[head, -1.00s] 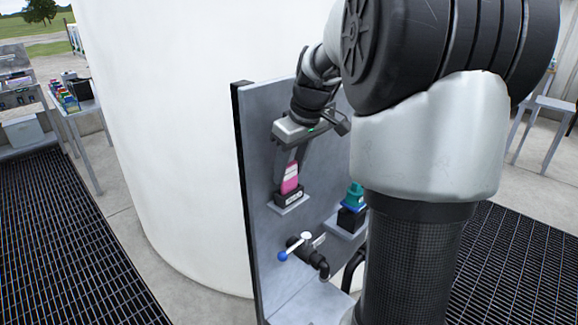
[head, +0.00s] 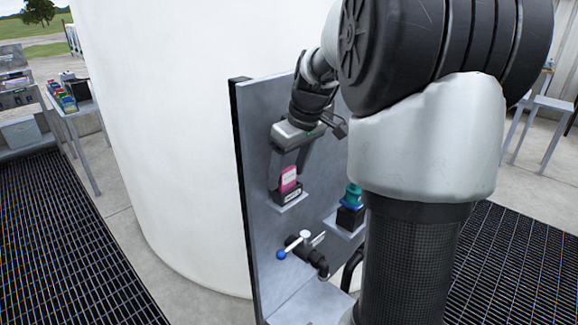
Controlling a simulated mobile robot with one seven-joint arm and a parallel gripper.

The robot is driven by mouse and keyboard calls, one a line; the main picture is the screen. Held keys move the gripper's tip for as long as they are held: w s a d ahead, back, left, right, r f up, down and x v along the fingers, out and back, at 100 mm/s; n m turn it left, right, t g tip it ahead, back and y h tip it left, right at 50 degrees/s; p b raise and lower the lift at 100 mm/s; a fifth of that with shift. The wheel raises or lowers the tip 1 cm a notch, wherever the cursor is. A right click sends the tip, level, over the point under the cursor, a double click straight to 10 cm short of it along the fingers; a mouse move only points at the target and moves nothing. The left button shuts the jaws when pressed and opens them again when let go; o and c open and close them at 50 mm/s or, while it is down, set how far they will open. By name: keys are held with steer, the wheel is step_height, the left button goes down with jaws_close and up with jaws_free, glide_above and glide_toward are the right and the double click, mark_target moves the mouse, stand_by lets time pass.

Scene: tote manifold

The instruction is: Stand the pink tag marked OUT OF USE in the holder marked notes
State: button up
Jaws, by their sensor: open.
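The pink tag (head: 289,178) stands upright in a black holder (head: 287,195) on a small shelf of the grey panel. The holder has a white label, too small to read here, and so is the print on the tag. My gripper (head: 287,180) points down over the tag, its fingers open on either side of it. I cannot tell whether a finger touches the tag.
To the right, a lower shelf carries a teal and blue item in a black holder (head: 350,217). Below is a valve with a blue-tipped handle (head: 282,254) and a black pipe. A white tank (head: 180,130) stands behind the panel (head: 262,130). My arm covers the panel's right side.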

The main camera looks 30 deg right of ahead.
steer(key=p+v, duration=0.1)
steer(key=v, duration=1.6)
steer(key=shift+r+p, duration=0.25)
steer(key=shift+p, duration=0.15)
steer(key=shift+a, duration=0.1)
